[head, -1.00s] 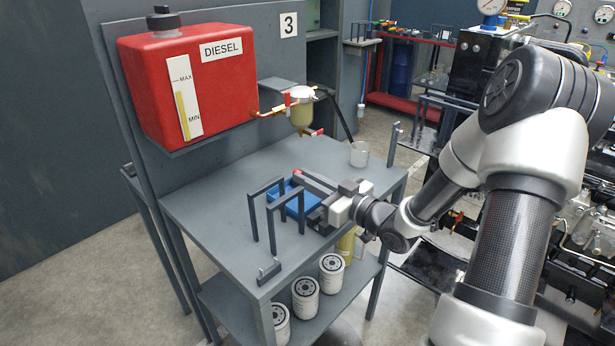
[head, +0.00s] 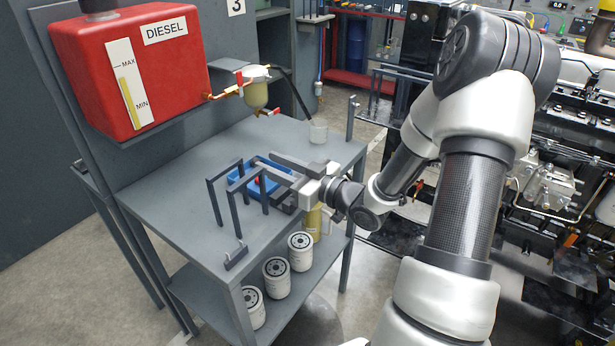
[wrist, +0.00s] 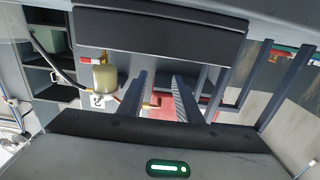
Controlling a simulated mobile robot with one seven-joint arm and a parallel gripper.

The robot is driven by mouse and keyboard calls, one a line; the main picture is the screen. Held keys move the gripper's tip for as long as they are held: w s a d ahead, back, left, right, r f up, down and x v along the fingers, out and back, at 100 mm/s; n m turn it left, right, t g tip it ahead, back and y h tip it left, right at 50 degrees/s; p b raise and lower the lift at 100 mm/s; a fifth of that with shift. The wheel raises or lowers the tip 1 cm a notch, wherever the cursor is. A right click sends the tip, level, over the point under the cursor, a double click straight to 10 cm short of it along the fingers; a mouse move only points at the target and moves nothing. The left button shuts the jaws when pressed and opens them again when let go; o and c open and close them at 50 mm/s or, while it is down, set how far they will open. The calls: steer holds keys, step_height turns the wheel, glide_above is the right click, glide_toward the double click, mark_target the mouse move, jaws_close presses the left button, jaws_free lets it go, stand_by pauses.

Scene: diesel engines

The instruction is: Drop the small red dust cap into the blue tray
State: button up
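The blue tray (head: 274,163) lies on the grey bench, partly behind upright dark brackets and my gripper. The small red dust cap (head: 258,181) shows inside the tray area, low between the bracket bars and apart from my fingers. My gripper (head: 275,172) is over the tray's right side, reaching in from the right. In the wrist view its two fingers (wrist: 160,78) stand apart with nothing held between them. The tray and cap are not clear in the wrist view.
Dark U-shaped brackets (head: 229,165) stand around the tray. A clear cup (head: 318,132) stands at the bench's back right. The red diesel tank (head: 185,60) and a fuel filter (head: 256,93) are above. White filters (head: 276,276) stand on the lower shelf. The bench's left part is free.

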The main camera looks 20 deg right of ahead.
steer(key=p+v, duration=0.1)
steer(key=v, duration=1.4)
steer(key=shift+s+p, duration=0.2)
steer(key=shift+p, duration=0.1)
steer(key=shift+w+d, duration=0.1)
steer(key=shift+d, duration=0.05)
